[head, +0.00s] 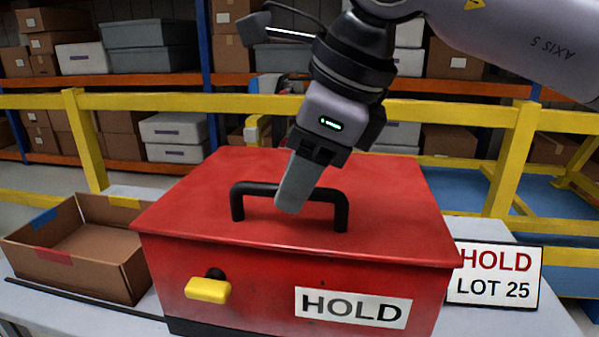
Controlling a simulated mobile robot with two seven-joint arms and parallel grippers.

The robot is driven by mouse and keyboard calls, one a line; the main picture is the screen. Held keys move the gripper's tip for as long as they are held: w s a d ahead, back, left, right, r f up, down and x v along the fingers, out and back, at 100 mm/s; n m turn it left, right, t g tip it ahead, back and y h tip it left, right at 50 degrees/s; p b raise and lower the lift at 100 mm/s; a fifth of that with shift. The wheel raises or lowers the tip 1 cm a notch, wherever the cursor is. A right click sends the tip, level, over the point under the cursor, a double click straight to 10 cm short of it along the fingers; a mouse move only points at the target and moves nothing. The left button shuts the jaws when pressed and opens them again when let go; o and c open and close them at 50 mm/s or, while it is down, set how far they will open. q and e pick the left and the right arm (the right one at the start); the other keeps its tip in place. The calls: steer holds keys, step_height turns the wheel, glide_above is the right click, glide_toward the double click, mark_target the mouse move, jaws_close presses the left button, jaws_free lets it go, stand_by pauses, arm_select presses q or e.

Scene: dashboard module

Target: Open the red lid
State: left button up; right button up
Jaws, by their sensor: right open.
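The red lid (385,195) lies flat and closed on top of a red box (260,300) marked HOLD. A black bar handle (328,194) stands up from the lid. My right gripper (291,205) comes down from the upper right. Its fingertips are at the handle's crossbar, overlapping its middle part in the picture. It is open, and the near finger hides the other one. I cannot tell whether a finger touches the bar. A yellow knob or latch (208,290) sticks out of the box's front. My left gripper is not in view.
An open cardboard box (120,262) stands left of the red box. A HOLD LOT 25 sign (495,275) stands at its right. A yellow rail (440,110) runs behind the table, with loaded shelves beyond it.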

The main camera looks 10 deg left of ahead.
jaws_close()
steer(key=shift+r, duration=0.1)
